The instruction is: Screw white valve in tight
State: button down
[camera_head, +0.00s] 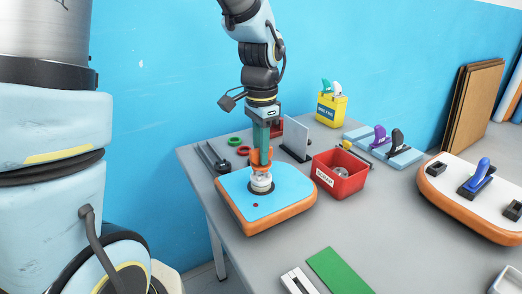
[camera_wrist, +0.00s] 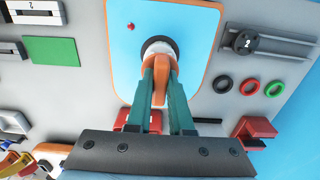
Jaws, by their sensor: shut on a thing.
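The white valve (camera_head: 261,183) sits upright on the blue top of an orange-edged inflatable board (camera_head: 288,190) at the table's left end. In the wrist view its round rim (camera_wrist: 158,43) shows at the far edge of the fingertips. My gripper (camera_head: 262,160) points straight down over the valve, its green fingers shut on an orange tool (camera_wrist: 158,68). The tool's lower end meets the top of the valve. The valve's thread and its seat in the board are hidden.
A red bin (camera_head: 340,182) with small parts stands right of the board. Green and red rings (camera_head: 236,141) lie behind it. A yellow container (camera_head: 331,108) stands at the back. A second board (camera_head: 440,185) lies at the right. A green mat (camera_head: 338,270) lies in front.

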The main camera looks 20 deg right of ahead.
jog(key=shift+f+b, duration=0.45)
jog(key=shift+f, duration=0.6)
dwell(0.5)
jog(key=c, duration=0.7)
grip_release()
jog(key=shift+c, duration=0.2)
jog(key=shift+r, duration=0.15)
notch_tip(320, 180, up, 11)
jog(key=shift+f+b, duration=0.2)
jog(key=shift+b, duration=0.5)
